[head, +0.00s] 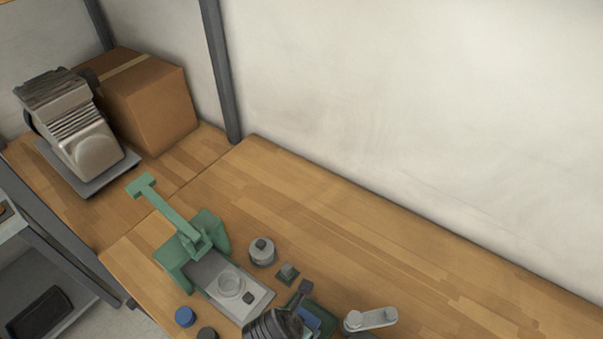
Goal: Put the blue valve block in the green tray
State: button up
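A green tray (328,314) shows at the bottom edge of the head view, right of the green press. A blue piece (311,319), seemingly the blue valve block, shows at the tray, partly hidden by my gripper. I cannot tell whether it rests in the tray or is above it. My gripper (298,306) is dark grey and comes in from the bottom edge, right beside the blue piece. Its fingers are mostly hidden, so I cannot tell whether it is open or shut on the piece.
A green lever press (183,222) with a grey base stands left of my gripper. The bench (420,265) on the right is clear.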

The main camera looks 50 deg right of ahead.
jog(key=shift+f, duration=0.15)
jog(key=shift+f, duration=0.15)
jog(key=o, duration=1.6)
jog(key=shift+c, duration=0.2)
jog(key=v, duration=1.2)
